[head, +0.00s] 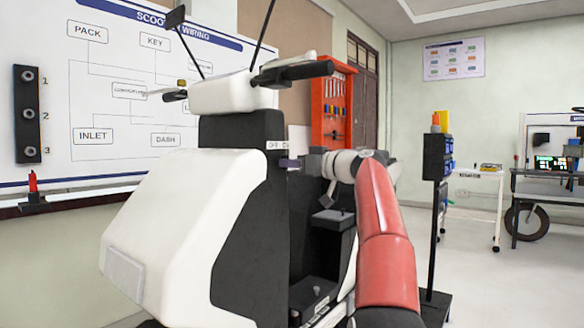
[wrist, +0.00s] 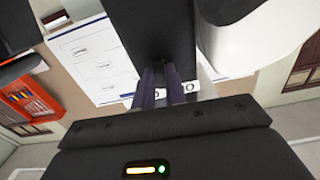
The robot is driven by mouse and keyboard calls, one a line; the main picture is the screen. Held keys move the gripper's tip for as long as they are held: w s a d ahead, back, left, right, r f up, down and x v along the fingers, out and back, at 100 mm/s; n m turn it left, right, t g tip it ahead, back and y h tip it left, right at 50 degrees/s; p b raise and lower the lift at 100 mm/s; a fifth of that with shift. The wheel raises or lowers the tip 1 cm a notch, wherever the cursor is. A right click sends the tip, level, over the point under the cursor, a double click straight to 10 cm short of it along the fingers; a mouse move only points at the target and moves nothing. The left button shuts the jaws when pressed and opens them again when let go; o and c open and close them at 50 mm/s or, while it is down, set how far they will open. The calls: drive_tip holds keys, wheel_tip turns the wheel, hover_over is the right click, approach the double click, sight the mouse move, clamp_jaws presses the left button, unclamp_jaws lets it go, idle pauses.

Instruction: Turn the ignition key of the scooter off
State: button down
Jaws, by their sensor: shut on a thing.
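The white and black scooter (head: 165,215) stands in the left and middle of the head view, its handlebar at the top. On its black front column is a small white label (head: 277,145) with OFF and ON marks, partly hidden; its edge also shows in the wrist view (wrist: 191,87). My gripper (head: 288,163) is at the column just below this label. In the wrist view the two dark purple fingers (wrist: 161,85) are close together against the column, beside the label. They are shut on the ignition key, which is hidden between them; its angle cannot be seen.
The scooter's handlebar (head: 296,72) and mirror stalks rise above my gripper. A whiteboard (head: 80,85) hangs behind it on the left, a red tool board (head: 333,105) behind. A black stand with bins (head: 434,160) is to the right. The floor farther right is mostly clear.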

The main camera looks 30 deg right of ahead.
drive_tip(key=shift+n, duration=0.3)
drive_tip(key=c, duration=1.4)
unclamp_jaws()
drive_tip(key=shift+c, duration=0.2)
drive_tip(key=b+v, duration=0.2)
drive_tip(key=v, duration=0.5)
drive_tip(key=shift+s+d+b, duration=0.15)
drive_tip(key=shift+s+b, duration=0.15)
drive_tip(key=shift+s, duration=0.1)
